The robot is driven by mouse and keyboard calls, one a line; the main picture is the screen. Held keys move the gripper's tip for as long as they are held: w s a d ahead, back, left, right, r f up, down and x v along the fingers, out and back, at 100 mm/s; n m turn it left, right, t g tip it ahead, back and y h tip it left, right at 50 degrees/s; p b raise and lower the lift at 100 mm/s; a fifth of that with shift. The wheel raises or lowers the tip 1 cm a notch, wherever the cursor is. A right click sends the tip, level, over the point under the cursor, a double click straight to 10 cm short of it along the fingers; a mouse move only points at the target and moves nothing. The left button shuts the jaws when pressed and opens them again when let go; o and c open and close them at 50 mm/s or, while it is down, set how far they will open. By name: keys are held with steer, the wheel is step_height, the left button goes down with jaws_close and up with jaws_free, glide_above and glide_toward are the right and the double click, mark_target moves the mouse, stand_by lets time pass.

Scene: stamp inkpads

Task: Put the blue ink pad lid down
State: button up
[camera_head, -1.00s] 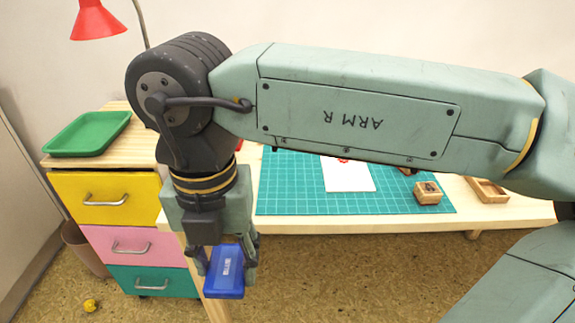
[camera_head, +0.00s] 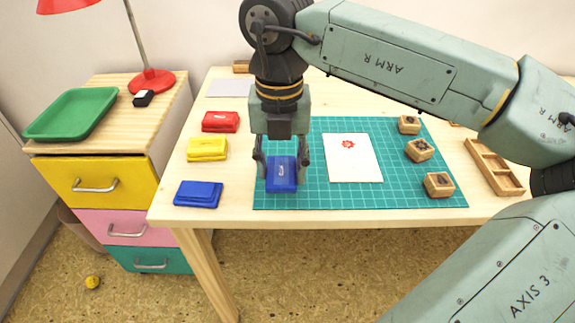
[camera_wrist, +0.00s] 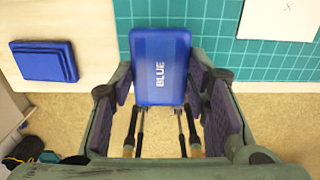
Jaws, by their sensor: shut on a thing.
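The blue ink pad lid (camera_head: 283,173), marked BLUE, is held between the fingers of my gripper (camera_head: 281,172). In the head view it appears over the front left of the green cutting mat (camera_head: 310,196); its height above it is hard to tell. In the wrist view the lid (camera_wrist: 160,66) sits between both fingers (camera_wrist: 163,92), label facing the camera, overlapping the mat's front edge. The blue ink pad (camera_head: 198,194) lies on the bare wood at the table's front left, left of the lid; it also shows in the wrist view (camera_wrist: 44,61).
A yellow pad (camera_head: 207,149) and a red pad (camera_head: 220,122) lie behind the blue one. White paper (camera_head: 353,165) with a red stamp mark lies on the mat, wooden stamps (camera_head: 438,185) to its right. A wooden tray (camera_head: 494,166) stands at far right.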

mark_target(287, 163)
steer(key=shift+w+d, duration=0.5)
steer(key=shift+w, duration=0.4)
steer(key=shift+w+f, duration=0.1)
steer(key=shift+f, duration=2)
steer(key=o, duration=0.8)
steer(key=shift+r, duration=0.1)
steer(key=shift+o, duration=0.2)
steer(key=shift+r, duration=0.1)
steer(key=shift+r+p, duration=0.3)
steer(key=shift+p, duration=0.15)
step_height(287, 163, up, 12)
steer(key=shift+f+b, duration=0.2)
steer(key=shift+b, duration=0.1)
